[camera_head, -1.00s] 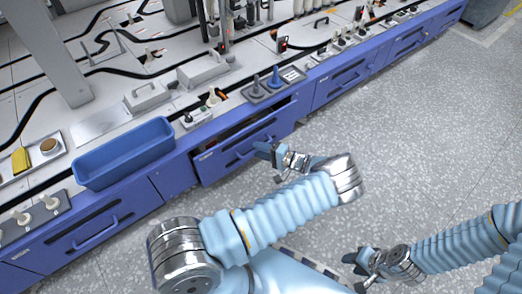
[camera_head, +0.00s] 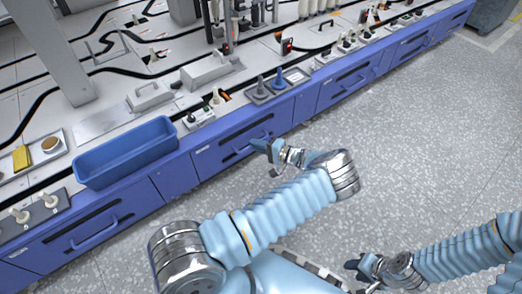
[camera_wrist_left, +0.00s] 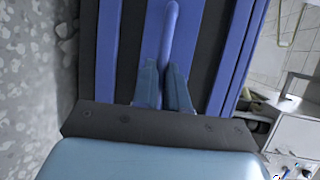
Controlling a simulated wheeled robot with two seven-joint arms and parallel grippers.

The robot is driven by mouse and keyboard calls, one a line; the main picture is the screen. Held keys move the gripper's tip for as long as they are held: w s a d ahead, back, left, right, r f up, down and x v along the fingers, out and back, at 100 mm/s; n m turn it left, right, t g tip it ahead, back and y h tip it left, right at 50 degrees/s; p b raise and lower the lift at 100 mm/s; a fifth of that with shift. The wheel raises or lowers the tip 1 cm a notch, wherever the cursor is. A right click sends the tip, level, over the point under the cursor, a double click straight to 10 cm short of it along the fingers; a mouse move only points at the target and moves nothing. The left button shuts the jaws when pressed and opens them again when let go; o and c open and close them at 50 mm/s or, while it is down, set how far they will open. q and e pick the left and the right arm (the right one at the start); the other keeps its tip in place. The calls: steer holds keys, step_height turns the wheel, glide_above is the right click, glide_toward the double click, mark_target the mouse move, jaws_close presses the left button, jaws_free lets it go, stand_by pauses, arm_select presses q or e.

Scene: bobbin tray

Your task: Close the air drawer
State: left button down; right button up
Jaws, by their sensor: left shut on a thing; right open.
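The drawer (camera_head: 215,153) is the blue front below the bench top, and it looks flush with the fronts beside it, with no open gap along its top. My left gripper (camera_head: 262,147) is at the drawer's front. In the left wrist view, my left gripper (camera_wrist_left: 163,82) is shut on the blue drawer handle (camera_wrist_left: 170,35), one finger on each side of it. The handle's end between the fingers is partly hidden. My right gripper (camera_head: 358,268) is open and empty, low over the floor.
Other closed drawers (camera_head: 345,82) line the bench. The speckled floor (camera_head: 420,150) is free in front.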

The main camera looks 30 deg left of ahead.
arm_select(q)
steer(key=c, duration=1.2)
jaws_free()
steer(key=shift+w+a, duration=0.15)
steer(key=shift+a, duration=0.05)
steer(key=shift+o, duration=0.2)
steer(key=d+r, duration=0.2)
steer(key=d, duration=1.1)
steer(key=shift+d+r, duration=0.25)
steer(key=shift+d, duration=0.05)
